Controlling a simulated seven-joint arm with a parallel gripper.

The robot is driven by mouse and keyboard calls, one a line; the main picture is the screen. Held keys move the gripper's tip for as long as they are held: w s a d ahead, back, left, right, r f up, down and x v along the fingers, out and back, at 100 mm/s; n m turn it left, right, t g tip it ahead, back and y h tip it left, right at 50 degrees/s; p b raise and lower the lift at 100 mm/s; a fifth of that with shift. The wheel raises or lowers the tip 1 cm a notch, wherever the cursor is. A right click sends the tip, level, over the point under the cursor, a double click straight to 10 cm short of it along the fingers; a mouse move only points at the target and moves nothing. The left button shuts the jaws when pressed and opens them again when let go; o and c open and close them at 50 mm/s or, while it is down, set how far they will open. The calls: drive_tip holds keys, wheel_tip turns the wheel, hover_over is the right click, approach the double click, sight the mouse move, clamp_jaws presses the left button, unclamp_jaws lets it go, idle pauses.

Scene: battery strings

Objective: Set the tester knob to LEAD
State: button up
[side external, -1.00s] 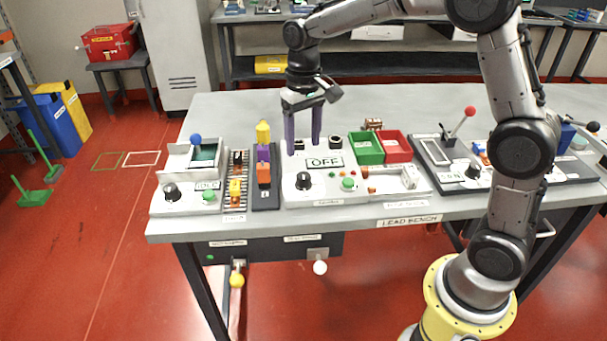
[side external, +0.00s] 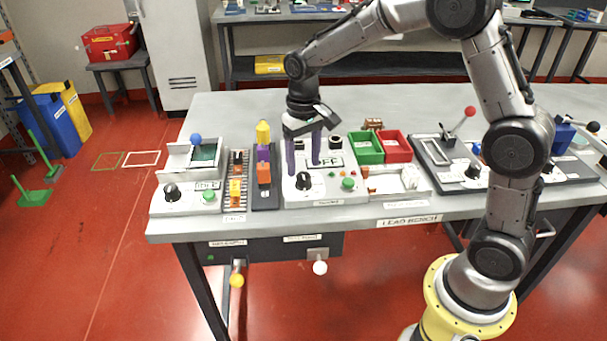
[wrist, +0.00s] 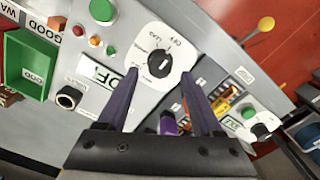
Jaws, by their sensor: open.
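The tester knob (side external: 303,181) is a black dial on the front left of the white tester panel (side external: 325,196). In the wrist view the knob (wrist: 160,65) sits on a white plate with small printed labels, one looking like LEAD; its exact setting is hard to read. The tester's display (side external: 331,161) shows OFF, partly hidden by a finger. My gripper (side external: 303,168) points down with two purple fingers apart and nothing between them. In the wrist view the fingertips (wrist: 158,78) lie on either side of the knob's near edge; I cannot tell whether they touch it.
A green button (side external: 348,183) is right of the knob. Green (side external: 366,148) and red bins (side external: 396,147) stand behind to the right. A dark rack with coloured blocks (side external: 264,172) and another panel with a knob (side external: 172,192) are to the left.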

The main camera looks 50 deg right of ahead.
sight(303, 175)
drive_tip(key=shift+f, duration=0.15)
drive_tip(key=shift+f, duration=1.6)
clamp_jaws()
drive_tip(key=n, duration=0.4)
drive_tip(key=shift+n, duration=0.9)
